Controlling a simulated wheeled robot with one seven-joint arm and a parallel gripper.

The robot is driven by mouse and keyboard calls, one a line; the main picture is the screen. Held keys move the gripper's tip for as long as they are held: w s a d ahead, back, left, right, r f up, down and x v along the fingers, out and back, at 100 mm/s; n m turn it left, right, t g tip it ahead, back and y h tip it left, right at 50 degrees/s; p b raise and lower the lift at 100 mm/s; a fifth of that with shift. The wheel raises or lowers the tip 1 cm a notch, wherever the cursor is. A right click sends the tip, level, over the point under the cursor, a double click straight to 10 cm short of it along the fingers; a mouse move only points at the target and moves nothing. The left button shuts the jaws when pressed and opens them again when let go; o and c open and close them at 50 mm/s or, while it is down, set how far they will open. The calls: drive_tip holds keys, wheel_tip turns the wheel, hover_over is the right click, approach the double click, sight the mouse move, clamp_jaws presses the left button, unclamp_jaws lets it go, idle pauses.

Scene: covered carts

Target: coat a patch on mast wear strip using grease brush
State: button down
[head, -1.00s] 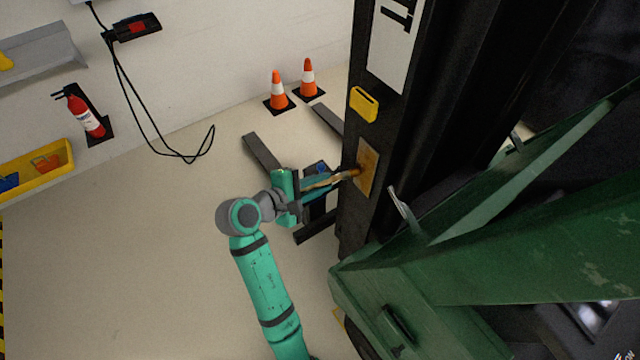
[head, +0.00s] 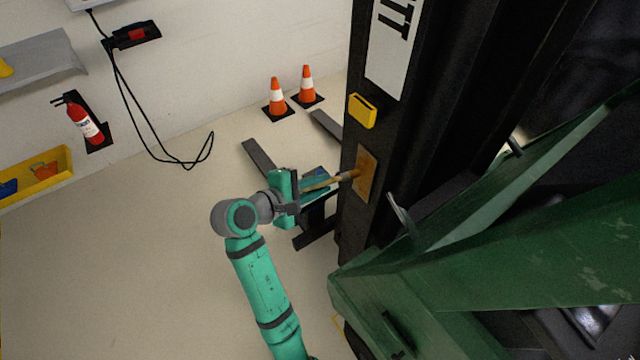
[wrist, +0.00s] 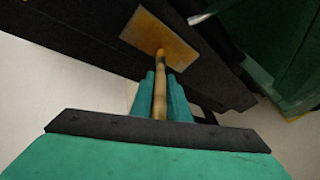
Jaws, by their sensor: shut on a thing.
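The mast wear strip (head: 367,174) is a tan-orange rectangular plate on the side of the black mast (head: 357,222). It also shows in the wrist view (wrist: 178,40), at the top centre. My gripper (head: 322,185) is shut on the wooden handle of the grease brush (head: 338,178). The tip appears to touch the strip. The strip's surface is an uneven orange-brown; I cannot tell how much of that is grease.
The green truck body (head: 480,280) fills the right side. A yellow box (head: 362,111) sits on the mast above the strip. Dark forks (head: 258,158) extend low behind my gripper. Two traffic cones (head: 277,97) stand by the wall. The floor at left is clear.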

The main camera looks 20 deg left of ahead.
drive_tip(key=shift+r, duration=1.65)
drive_tip(key=shift+w+r, duration=0.15)
drive_tip(key=shift+r, duration=1.4)
drive_tip(key=shift+r, duration=0.15)
drive_tip(key=shift+r, duration=1.45)
drive_tip(key=shift+f, duration=0.25)
